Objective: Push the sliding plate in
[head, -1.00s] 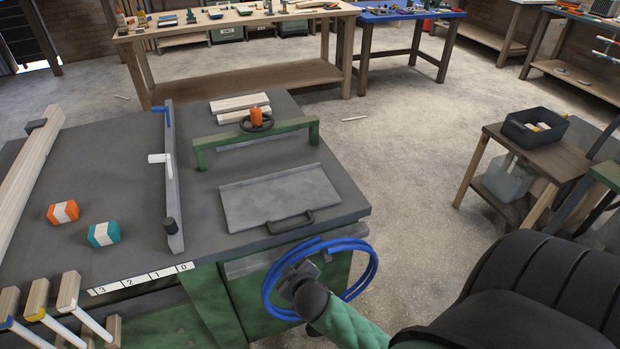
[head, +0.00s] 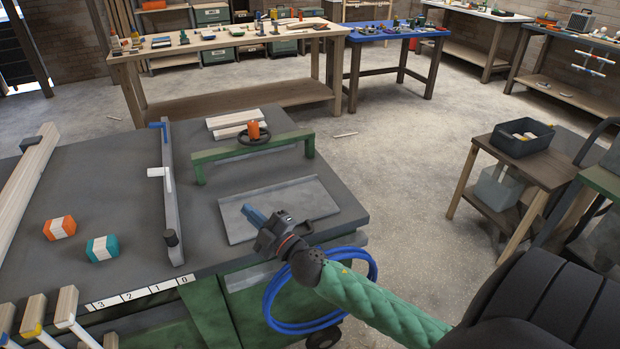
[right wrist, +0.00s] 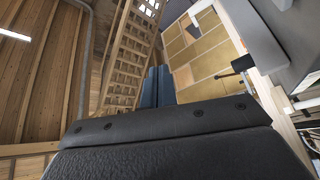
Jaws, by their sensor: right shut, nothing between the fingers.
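The sliding plate (head: 275,207) is a flat grey metal sheet with raised edges on the dark grey machine table (head: 190,245). A dark handle at its near edge is mostly hidden behind my right gripper. My right gripper (head: 254,216) is shut and empty, with blue fingertips pointing away to the left, above the plate's near left part. I cannot tell whether it touches the plate. The right wrist view shows the gripper's dark body, wooden walls and ceiling, but no plate. My left gripper is out of view.
A green bridge (head: 250,149) with an orange knob (head: 253,130) spans the table behind the plate. A grey fence (head: 171,205) stands left of it. A blue hose coil (head: 283,321) hangs at the front. Orange and teal blocks lie at left.

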